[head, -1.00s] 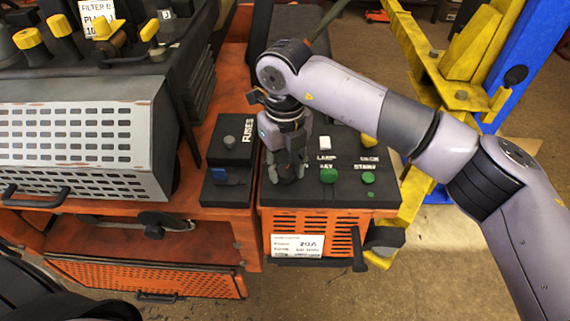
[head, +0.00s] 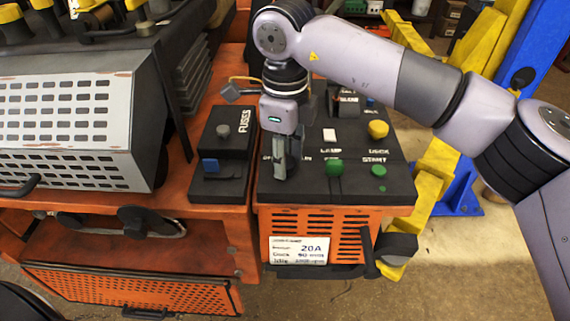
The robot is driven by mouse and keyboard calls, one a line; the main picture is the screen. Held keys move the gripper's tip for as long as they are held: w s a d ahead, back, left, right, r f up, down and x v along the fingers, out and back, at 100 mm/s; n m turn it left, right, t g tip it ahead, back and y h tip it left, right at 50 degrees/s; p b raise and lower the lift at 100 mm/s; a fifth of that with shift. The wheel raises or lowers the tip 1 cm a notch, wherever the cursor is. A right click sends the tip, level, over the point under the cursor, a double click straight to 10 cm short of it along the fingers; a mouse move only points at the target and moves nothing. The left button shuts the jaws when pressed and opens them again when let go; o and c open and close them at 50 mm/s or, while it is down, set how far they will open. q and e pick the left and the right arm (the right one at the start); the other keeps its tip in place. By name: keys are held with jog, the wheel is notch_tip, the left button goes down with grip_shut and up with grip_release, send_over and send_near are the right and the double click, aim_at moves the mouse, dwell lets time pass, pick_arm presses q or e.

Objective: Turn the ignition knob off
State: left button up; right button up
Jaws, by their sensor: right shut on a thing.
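My right gripper (head: 281,168) points down over the left part of the black control panel (head: 262,190) on the orange mower. It is shut on a dark knob at the panel surface. The fingers hide most of this knob and much of its label, so I cannot read which way it points. To its right are a green knob (head: 334,167) and a green start button (head: 379,171). My left gripper does not show.
A fuse box (head: 226,130) with a grey knob and blue switch (head: 210,165) stands left of the panel. A yellow and blue lift post (head: 490,60) stands behind right.

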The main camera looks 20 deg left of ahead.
jog(key=shift+r+n+b, duration=0.1)
jog(key=shift+n+b, duration=0.5)
jog(key=shift+n, duration=1.1)
jog(key=o, duration=1.1)
notch_tip(320, 180, up, 12)
